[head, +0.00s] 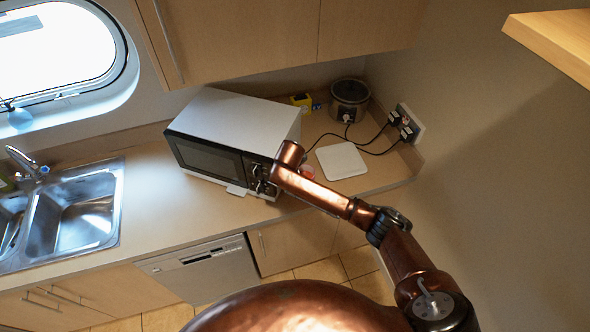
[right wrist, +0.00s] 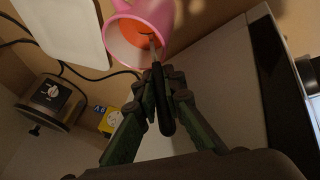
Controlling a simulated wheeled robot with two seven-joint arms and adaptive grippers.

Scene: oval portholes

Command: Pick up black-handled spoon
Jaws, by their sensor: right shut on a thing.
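The black-handled spoon (right wrist: 167,115) is in the right wrist view. Its dark handle lies between the fingers of my right gripper (right wrist: 163,85), which is shut on it. A thin metal part of the spoon reaches into the mouth of a pink cup (right wrist: 125,50) with an orange inside. I cannot tell whether the spoon touches the cup. In the head view, my right arm reaches over the counter beside the microwave, and only a bit of the pink cup (head: 307,172) shows behind it. The spoon cannot be made out there. My left gripper is not in view.
The microwave (head: 235,112) stands close to the left of my right gripper. A white board (head: 341,160) lies on the counter to the right. A slow cooker (head: 349,97), a small yellow item (head: 301,100) and plugged-in cables are behind. The sink (head: 78,211) is far left.

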